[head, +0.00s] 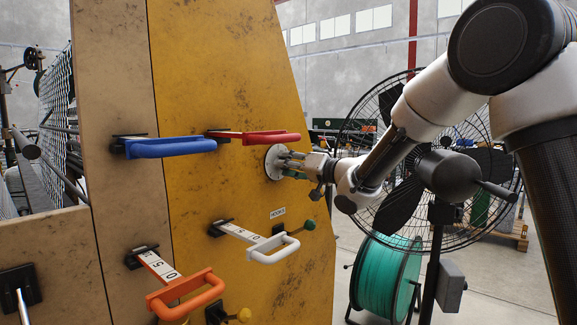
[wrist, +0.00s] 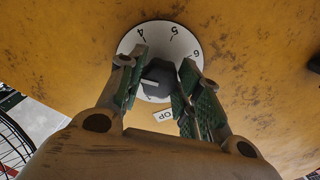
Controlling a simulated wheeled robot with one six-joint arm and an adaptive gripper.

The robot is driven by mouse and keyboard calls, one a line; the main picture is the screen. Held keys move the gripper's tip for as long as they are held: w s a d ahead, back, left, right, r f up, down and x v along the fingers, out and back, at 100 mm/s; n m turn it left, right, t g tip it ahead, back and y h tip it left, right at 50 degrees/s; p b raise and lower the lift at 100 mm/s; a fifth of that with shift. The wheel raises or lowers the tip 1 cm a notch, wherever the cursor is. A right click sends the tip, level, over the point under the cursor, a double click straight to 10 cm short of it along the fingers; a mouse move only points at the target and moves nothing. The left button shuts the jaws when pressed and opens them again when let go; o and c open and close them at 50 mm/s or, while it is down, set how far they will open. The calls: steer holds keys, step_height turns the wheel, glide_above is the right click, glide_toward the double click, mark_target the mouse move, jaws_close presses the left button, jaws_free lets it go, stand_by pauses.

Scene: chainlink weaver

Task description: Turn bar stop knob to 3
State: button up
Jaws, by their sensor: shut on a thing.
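The bar stop knob (wrist: 158,76) is dark and sits in the middle of a white round dial (wrist: 160,32) on the yellow panel. In the wrist view the figures 4, 5 and 6 show on the dial's upper part; the lower figures are hidden or not readable. A short white line lies across the knob, roughly level in the picture. My gripper (wrist: 160,84) has its green-padded fingers closed on both sides of the knob. In the head view the dial (head: 271,162) is seen from the side, with my gripper (head: 288,164) against it and hiding the knob.
White (head: 275,248) and orange (head: 185,295) handles stick out below. A label ending in "OP" (wrist: 165,115) is under the dial. A large fan (head: 400,205) stands behind my arm.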

steer(key=shift+m, duration=0.3)
steer(key=o, duration=1)
steer(key=shift+o, duration=0.2)
steer(key=v, duration=1.2)
